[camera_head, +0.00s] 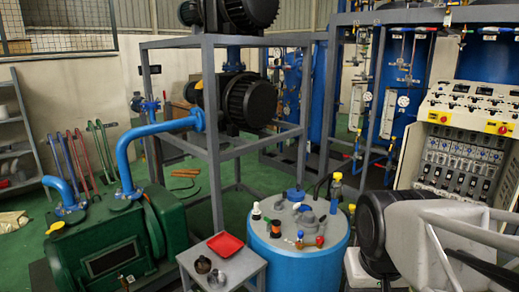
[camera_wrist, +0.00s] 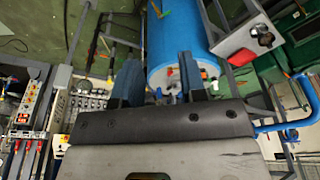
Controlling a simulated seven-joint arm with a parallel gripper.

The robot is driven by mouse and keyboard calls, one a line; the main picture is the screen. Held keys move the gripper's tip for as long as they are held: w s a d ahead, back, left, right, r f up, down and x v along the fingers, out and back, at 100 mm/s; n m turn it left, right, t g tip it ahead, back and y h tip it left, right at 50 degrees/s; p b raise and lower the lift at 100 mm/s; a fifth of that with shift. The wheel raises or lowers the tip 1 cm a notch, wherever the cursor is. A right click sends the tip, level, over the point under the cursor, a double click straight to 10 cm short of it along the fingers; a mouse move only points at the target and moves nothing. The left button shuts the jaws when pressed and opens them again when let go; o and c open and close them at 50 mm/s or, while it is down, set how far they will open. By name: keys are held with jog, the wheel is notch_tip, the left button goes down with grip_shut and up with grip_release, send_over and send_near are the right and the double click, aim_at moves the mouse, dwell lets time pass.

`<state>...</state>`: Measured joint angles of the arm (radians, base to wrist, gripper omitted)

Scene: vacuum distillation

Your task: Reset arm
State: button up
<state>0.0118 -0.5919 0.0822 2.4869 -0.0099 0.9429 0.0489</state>
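My gripper (camera_wrist: 158,70) shows in the wrist view with two dark blue-grey fingers set well apart. Nothing is held between them. Beyond the fingers is a blue cylindrical tank (camera_wrist: 180,35), apart from the gripper as far as I can tell. Part of my arm shows at the lower right of the head view, in front of the control panel. The gripper's fingers cannot be made out in the head view.
The blue tank (camera_head: 295,262) has valves and fittings on its lid. Left of it, a small grey table (camera_head: 240,268) carries a red tray (camera_head: 225,244) and small dark cups. A green pump (camera_head: 115,245), a grey frame (camera_head: 213,150) and a control panel (camera_head: 465,140) stand around.

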jog(key=shift+s+f, duration=0.25)
jog(key=shift+s, duration=0.4)
jog(key=shift+s+f, duration=0.25)
jog(key=shift+s, duration=0.35)
